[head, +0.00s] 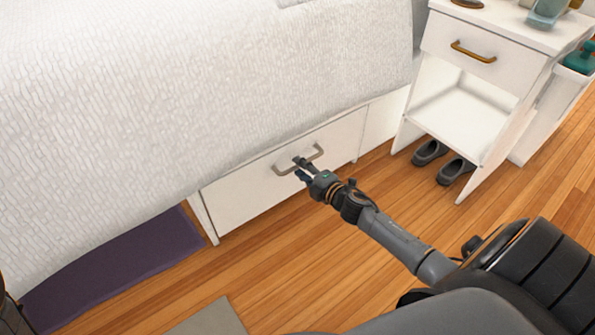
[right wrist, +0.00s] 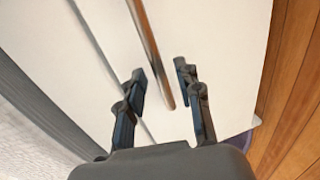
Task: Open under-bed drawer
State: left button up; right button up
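The under-bed drawer (head: 250,190) has a white front below the bed and looks closed. Its handle (head: 283,170) is a metallic bar on the front. My right gripper (head: 302,171) is at the handle's middle. In the right wrist view, the right gripper (right wrist: 162,80) has its two dark fingers apart, with the brownish handle (right wrist: 150,45) running into the gap between them. I see no clear contact between the fingers and the bar. My left gripper is not in view.
A bed with a white textured cover (head: 200,80) overhangs the drawer. A white nightstand (head: 500,65) stands at the right, with dark slippers (head: 443,162) by its base. A purple mat (head: 120,265) lies left of the drawer. The wooden floor in front (head: 290,265) is mostly clear.

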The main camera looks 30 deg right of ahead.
jog(key=shift+b+x, duration=0.3)
jog(key=shift+x, duration=0.75)
grip_shut()
